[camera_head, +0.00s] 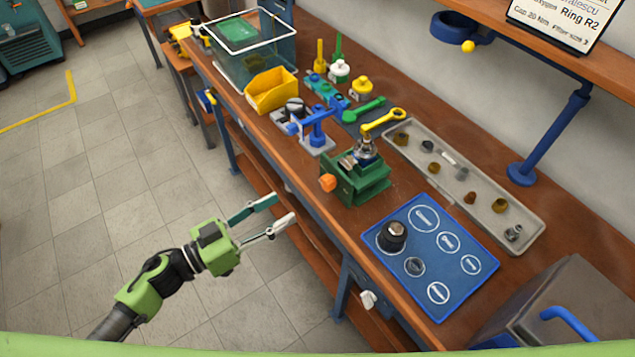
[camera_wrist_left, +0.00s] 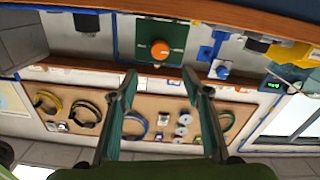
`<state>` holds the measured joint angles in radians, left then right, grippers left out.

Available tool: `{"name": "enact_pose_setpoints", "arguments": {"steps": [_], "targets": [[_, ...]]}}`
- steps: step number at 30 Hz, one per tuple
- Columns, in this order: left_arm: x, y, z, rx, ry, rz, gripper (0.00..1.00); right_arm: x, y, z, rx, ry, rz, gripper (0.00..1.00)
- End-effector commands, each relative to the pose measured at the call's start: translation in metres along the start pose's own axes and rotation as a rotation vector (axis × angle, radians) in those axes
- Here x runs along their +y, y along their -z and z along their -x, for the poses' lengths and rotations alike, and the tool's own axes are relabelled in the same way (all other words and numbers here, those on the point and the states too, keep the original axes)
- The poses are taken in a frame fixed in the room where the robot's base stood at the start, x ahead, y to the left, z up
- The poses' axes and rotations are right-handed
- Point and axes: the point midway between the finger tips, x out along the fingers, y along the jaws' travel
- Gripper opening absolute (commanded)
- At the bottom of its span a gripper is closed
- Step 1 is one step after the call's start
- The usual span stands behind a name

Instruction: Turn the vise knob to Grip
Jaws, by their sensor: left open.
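The green vise (camera_head: 358,182) stands on the wooden bench and clamps a metal regulator part (camera_head: 364,150) upright. Its orange knob (camera_head: 327,182) sticks out on the side facing the aisle. In the left wrist view the orange knob (camera_wrist_left: 160,50) shows face-on at the centre of the green vise body (camera_wrist_left: 174,34), with markings beside it too small to read. My left gripper (camera_head: 285,212) is open and empty, out over the aisle in front of the bench, apart from the knob. Its two fingers (camera_wrist_left: 162,92) frame the space below the knob in the wrist view. My right gripper is not in view.
A blue mat (camera_head: 452,234) with a dark cylinder (camera_head: 392,235) lies right of the vise. A long grey tray (camera_head: 480,178) of small parts lies behind it. A blue stand (camera_head: 317,128), a yellow bin (camera_head: 271,90) and a yellow wrench (camera_head: 383,121) are nearby. The aisle floor is clear.

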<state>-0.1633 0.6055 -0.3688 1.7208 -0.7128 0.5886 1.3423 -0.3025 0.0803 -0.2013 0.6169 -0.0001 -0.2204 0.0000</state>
Motion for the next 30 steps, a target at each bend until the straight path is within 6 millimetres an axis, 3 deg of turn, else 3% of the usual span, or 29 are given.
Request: {"name": "enact_pose_setpoints", "arguments": {"steps": [9, 15, 21, 29, 30], "targets": [[0.0, 0.004, -0.07, 0.005, 0.002, 0.001, 0.44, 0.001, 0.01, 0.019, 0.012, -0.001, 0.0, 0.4], [-0.001, 0.002, -0.1, 0.003, 0.003, 0.0, 0.44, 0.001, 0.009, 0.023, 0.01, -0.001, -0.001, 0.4], [-0.001, 0.001, -0.112, 0.002, 0.003, 0.0, 0.44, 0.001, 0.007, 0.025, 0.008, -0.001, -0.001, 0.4], [-0.001, 0.0, -0.113, 0.001, 0.003, 0.0, 0.44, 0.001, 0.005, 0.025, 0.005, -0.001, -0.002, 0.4], [-0.001, 0.0, -0.113, 0.001, 0.003, 0.0, 0.36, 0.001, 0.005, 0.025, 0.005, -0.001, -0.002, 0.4]]}}
